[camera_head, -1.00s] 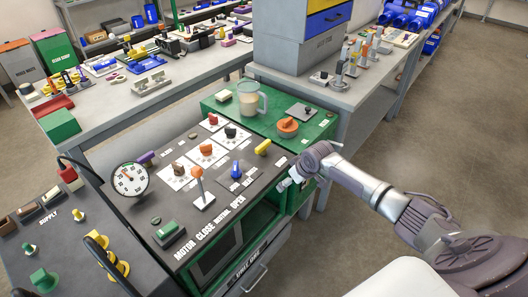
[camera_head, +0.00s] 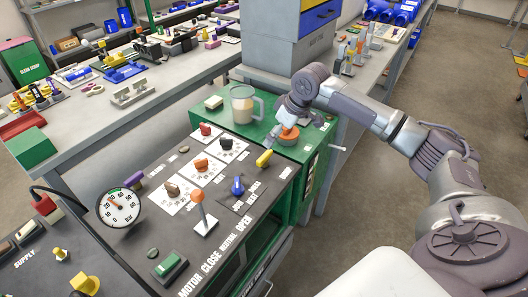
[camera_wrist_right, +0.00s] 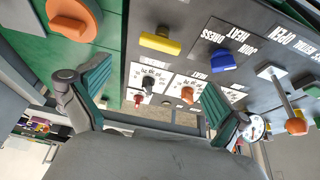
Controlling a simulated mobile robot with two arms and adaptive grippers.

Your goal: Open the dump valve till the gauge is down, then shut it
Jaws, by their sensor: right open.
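The pressure gauge (camera_head: 119,207) is a white round dial at the left of the dark console. Its needle appears well off the low end; the exact reading is too small to tell. A yellow handle (camera_head: 264,158) sits at the console's right edge; no readable label confirms it as the dump valve. My right gripper (camera_head: 282,122) is above the green box beside that handle. In the right wrist view its fingers (camera_wrist_right: 157,76) are apart and empty, with the yellow handle (camera_wrist_right: 160,43) beyond the gap, untouched. My left gripper is out of view.
An orange knob (camera_head: 288,136) and a clear jug (camera_head: 242,104) are on the green box (camera_head: 222,117) near my gripper. A blue knob (camera_head: 238,185) and an orange-topped lever (camera_head: 198,197) stand on the console. The aisle floor at right is clear.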

